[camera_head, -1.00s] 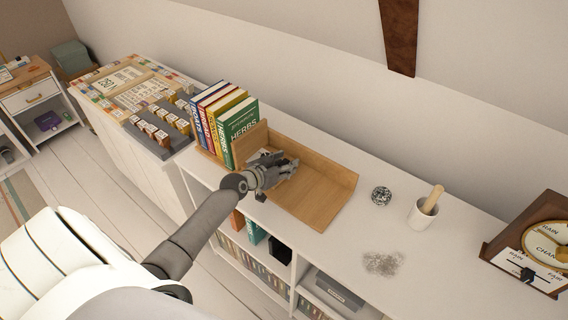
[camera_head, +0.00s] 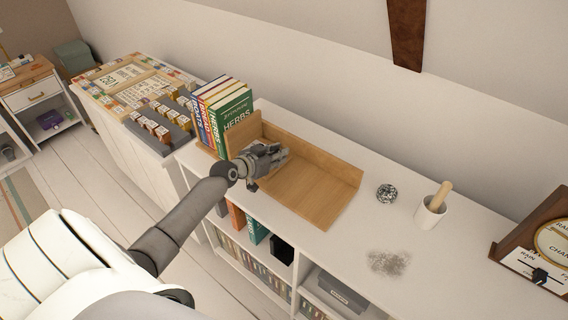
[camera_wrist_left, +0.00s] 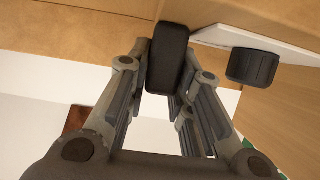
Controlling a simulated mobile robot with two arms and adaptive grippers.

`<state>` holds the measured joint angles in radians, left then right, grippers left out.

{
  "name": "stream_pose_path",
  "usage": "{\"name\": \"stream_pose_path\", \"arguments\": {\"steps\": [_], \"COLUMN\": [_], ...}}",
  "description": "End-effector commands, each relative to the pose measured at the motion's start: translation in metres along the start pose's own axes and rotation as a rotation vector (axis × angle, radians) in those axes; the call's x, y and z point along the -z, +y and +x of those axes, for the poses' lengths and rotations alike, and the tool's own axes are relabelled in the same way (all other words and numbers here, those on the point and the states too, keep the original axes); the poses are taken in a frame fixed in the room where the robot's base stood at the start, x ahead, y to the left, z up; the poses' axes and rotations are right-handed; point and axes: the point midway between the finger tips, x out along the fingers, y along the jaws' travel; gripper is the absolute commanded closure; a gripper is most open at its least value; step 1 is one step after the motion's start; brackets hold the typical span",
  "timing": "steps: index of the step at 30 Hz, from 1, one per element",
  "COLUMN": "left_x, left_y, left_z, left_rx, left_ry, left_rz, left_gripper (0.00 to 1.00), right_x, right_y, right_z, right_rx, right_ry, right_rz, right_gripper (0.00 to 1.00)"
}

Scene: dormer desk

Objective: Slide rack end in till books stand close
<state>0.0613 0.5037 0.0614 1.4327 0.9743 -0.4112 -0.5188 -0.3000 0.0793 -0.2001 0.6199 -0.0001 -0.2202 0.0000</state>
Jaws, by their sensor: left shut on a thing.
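The wooden book rack (camera_head: 318,202) lies on the white shelf top, with a fixed end at its right. The upright rack end (camera_head: 243,133) stands against the row of books (camera_head: 226,103). The books stand almost upright and close together at the rack's left. My left gripper (camera_head: 272,160) is on the empty side of the rack end, low over the rack floor, and is shut. In the left wrist view a dark block (camera_wrist_left: 168,58) sits between the fingertips, in front of wood. The exact contact with the rack end is hidden. My right gripper is not in view.
A patterned ball (camera_head: 386,193), a white mortar with pestle (camera_head: 430,212) and a grey speckled patch (camera_head: 388,262) are right of the rack. A dial instrument (camera_head: 540,245) stands at far right. A grey stamp tray (camera_head: 160,128) lies left of the books.

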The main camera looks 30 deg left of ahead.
Motion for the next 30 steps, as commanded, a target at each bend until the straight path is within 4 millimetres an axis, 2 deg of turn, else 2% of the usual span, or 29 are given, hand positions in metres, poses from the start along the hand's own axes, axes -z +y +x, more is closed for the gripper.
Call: {"name": "stream_pose_path", "arguments": {"steps": [2, 12, 13, 17, 26, 30], "left_x": [-0.001, 0.0015, 0.0016, 0.0015, 0.0007, -0.0003], "left_y": [-0.0065, -0.0083, -0.0084, -0.008, -0.0067, -0.0069], "left_z": [0.0004, -0.0008, -0.0008, -0.0007, -0.0007, -0.0067], "left_rx": [0.004, 0.005, 0.005, 0.004, 0.002, 0.002], "left_ry": [0.002, 0.002, 0.002, 0.002, 0.0, -0.001], "left_rz": [0.004, 0.001, 0.001, 0.001, 0.0, 0.001], "left_gripper": [1.0, 1.0, 0.75, 0.58, 0.57, 0.57], "right_x": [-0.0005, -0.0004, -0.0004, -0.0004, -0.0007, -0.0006], "right_y": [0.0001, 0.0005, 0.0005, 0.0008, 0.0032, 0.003], "right_z": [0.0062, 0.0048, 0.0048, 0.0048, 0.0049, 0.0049], "right_rx": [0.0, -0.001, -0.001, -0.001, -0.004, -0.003], "right_ry": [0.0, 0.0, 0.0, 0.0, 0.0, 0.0], "right_rz": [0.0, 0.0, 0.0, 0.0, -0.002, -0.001], "right_gripper": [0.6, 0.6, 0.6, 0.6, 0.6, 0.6]}}
